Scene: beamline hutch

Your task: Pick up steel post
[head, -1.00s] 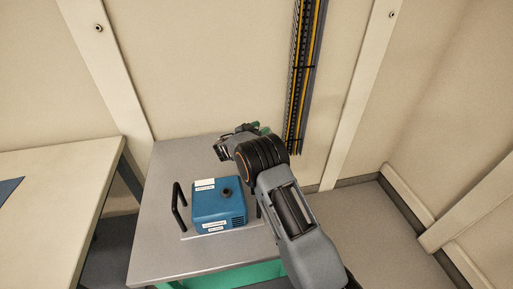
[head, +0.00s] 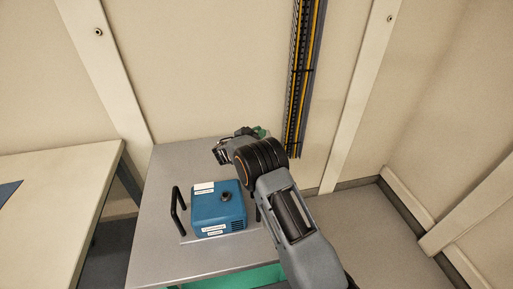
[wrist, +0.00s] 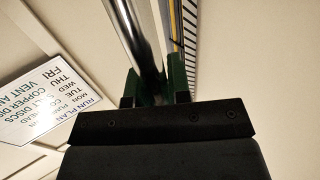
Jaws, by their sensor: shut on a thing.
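The steel post (wrist: 139,35) is a shiny metal cylinder in the wrist view. It runs up from between the green fingers of my gripper (wrist: 154,86) and out of the top edge of the picture. My gripper is shut on it. In the head view my gripper (head: 255,132) is at the end of my arm, above the back right of the grey table. My arm hides part of it there, and I cannot make out the post in that view.
A blue box (head: 218,210) with a black knob and labels sits on the grey table (head: 160,240) between black handles. A cream table (head: 50,190) stands at left. A cable tray (head: 305,80) runs up the wall. The wrist view shows a run plan sign (wrist: 40,95).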

